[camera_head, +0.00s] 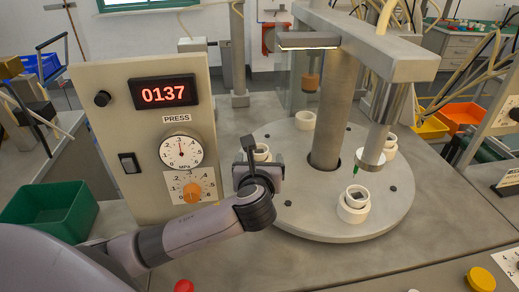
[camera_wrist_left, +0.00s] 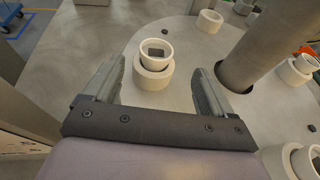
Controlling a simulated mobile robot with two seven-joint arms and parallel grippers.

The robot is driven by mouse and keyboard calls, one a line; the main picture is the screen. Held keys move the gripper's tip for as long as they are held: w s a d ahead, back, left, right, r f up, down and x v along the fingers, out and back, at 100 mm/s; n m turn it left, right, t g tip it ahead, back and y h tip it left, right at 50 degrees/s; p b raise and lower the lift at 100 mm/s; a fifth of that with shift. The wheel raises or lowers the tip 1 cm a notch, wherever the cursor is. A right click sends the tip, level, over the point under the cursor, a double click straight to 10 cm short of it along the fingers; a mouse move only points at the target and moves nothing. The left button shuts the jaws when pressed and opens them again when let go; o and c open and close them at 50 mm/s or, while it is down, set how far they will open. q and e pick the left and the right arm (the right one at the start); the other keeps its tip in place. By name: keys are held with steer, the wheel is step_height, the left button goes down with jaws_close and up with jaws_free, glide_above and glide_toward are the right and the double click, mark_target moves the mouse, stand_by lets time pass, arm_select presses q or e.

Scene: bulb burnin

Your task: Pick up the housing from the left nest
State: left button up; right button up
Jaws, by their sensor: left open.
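The left nest, a thick white ring on the round plate, shows in the left wrist view (camera_wrist_left: 152,78). A white cup-shaped housing (camera_wrist_left: 146,60) sits in it, with a dark square inside. In the head view the housing (camera_head: 262,150) is partly hidden behind my left gripper (camera_head: 259,163). My left gripper (camera_wrist_left: 158,68) is open in the wrist view, with one finger on each side of the nest and housing. No contact with the housing is visible. My right gripper is not in view.
The round plate (camera_head: 300,215) carries other white nests, including a front one (camera_head: 352,213) holding a housing. A thick grey column (camera_head: 331,110) and a press head (camera_head: 371,158) stand over the plate. The press panel (camera_head: 143,90) stands left of the plate, near my left arm.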

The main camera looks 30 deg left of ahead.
mark_target(259, 147)
arm_select(q)
steer(key=shift+x, duration=3.45)
steer(key=shift+s+a+f, duration=0.1)
steer(key=shift+a, duration=0.05)
steer(key=c, duration=1.1)
